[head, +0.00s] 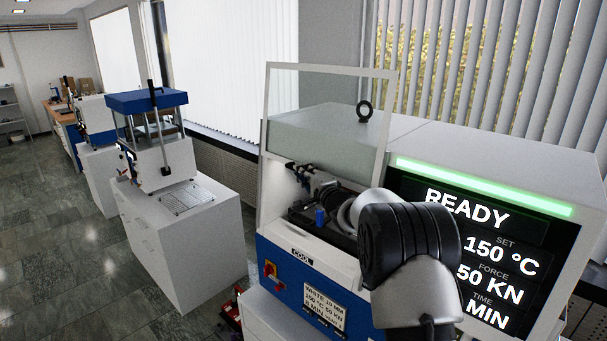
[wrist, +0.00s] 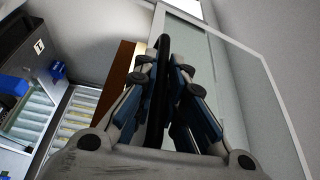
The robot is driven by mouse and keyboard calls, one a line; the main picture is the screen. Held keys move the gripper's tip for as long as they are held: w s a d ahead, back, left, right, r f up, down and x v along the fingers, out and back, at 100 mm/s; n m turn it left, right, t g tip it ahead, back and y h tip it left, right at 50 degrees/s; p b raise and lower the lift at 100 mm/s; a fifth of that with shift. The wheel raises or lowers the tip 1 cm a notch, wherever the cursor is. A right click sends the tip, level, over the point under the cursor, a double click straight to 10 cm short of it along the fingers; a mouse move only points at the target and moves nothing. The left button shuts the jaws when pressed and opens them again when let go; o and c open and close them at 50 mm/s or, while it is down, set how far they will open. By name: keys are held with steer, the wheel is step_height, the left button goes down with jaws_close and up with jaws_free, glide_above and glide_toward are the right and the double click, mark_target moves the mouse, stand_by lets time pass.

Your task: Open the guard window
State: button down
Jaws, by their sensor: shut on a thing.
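The guard window (head: 330,68) is a clear pane in a thin white frame on the front of the near press. It stands raised, its top well above the press housing, and the chamber below shows open. In the wrist view the frame and pane (wrist: 228,75) slant away at the right. My gripper (head: 299,171) is at the window's lower part, in front of the chamber, partly hidden by my arm. In the wrist view its blue-padded fingers (wrist: 165,66) are closed around a dark upright bar, the window's handle (wrist: 159,105).
The near press has a lit screen (head: 470,245) reading READY, with a green bar above it. A red switch (head: 271,270) sits on its blue front panel. A second press with a blue top (head: 147,101) stands on a white cabinet at left. The floor at far left is clear.

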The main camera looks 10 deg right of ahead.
steer(key=shift+r, duration=0.1)
steer(key=c, duration=1.7)
jaws_free()
steer(key=shift+o, duration=0.2)
steer(key=shift+s, duration=0.1)
steer(key=v, duration=1.2)
